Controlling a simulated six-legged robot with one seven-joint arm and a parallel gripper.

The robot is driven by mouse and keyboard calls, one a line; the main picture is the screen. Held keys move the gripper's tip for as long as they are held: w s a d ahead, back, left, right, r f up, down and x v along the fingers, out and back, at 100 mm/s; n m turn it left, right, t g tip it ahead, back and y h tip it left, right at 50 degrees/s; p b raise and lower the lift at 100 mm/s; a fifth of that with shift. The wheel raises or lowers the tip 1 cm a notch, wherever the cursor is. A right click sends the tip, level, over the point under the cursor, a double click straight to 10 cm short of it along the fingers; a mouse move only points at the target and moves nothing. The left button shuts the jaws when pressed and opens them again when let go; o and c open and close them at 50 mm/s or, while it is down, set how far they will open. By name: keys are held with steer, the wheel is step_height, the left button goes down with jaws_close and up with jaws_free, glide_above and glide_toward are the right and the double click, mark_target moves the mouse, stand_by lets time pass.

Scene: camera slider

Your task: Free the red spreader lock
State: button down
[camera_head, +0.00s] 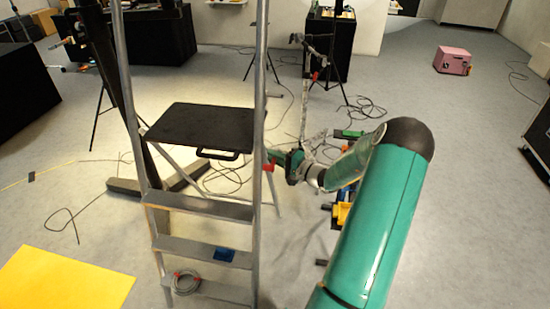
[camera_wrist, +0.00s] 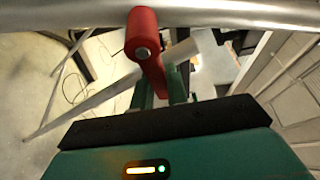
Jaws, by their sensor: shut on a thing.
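The red spreader lock (camera_wrist: 143,36) fills the top middle of the wrist view, against a silver ladder rail (camera_wrist: 230,13). Its round end has a metal pin, and a red tab hangs down from it. My gripper (camera_wrist: 161,88) has a green finger on each side of this tab and is shut on it. In the head view the lock (camera_head: 269,167) is a small red spot at the right side of the stepladder (camera_head: 200,208). My gripper (camera_head: 279,160) meets it there from the right. The fingertips are too small to make out in that view.
The ladder's black platform (camera_head: 205,130) lies flat, just left of my gripper. A blue object (camera_head: 224,254) and a coiled cable (camera_head: 186,283) are on its lower steps. Tripods and loose cables (camera_head: 362,108) stand and lie behind.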

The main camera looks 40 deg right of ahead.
mark_target(274, 159)
steer(key=shift+r+n, duration=0.1)
steer(key=shift+n, duration=0.2)
steer(key=n, duration=0.1)
steer(key=r+n+t, duration=0.1)
steer(key=n+y, duration=0.1)
steer(key=n, duration=0.1)
steer(key=shift+s+a+r+t, duration=0.1)
steer(key=shift+a+r+t, duration=0.2)
steer(key=shift+r, duration=0.1)
steer(key=shift+s+a+r+n+t+y, duration=0.15)
steer(key=shift+r+n+y, duration=0.2)
steer(key=shift+n, duration=0.5)
steer(key=shift+s+a+r+n+t+y, duration=0.1)
steer(key=shift+r+n+y, duration=0.15)
steer(key=shift+n, duration=0.65)
steer(key=shift+s+a+r+n+t+y, duration=0.15)
steer(key=shift+r+n+y, duration=0.2)
steer(key=shift+n, duration=0.5)
steer(key=shift+y, duration=0.25)
steer(key=c, duration=1.4)
jaws_free()
steer(key=v, duration=1.3)
steer(key=shift+s+d, duration=0.1)
steer(key=shift+s, duration=0.3)
